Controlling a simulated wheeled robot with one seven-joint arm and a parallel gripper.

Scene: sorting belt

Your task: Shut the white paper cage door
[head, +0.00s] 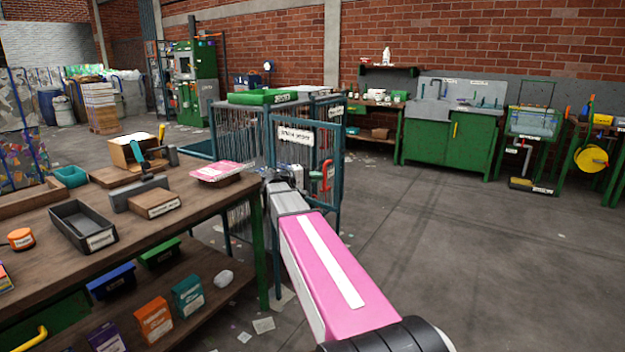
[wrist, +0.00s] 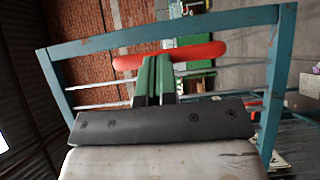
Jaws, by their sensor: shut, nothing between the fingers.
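The white paper cage (head: 240,135) stands beyond the workbench, with a blue frame and wire sides. Its blue-framed door (head: 337,192) carries a white label and a red handle (head: 327,175). The door appears to stand swung out from the cage, though my arm hides part of it. My gripper (head: 308,174) is at the door, just left of the handle. In the wrist view my green fingers (wrist: 158,75) are shut and empty, their tips overlapping the red handle (wrist: 200,52) within the blue frame (wrist: 283,80). I cannot tell whether they touch it.
A wooden workbench (head: 165,221) with trays and boxes is at the left, close to my arm. A green tray (head: 262,97) lies on top of the cage. A green sink cabinet (head: 450,145) stands at the back wall. The floor at the right is clear.

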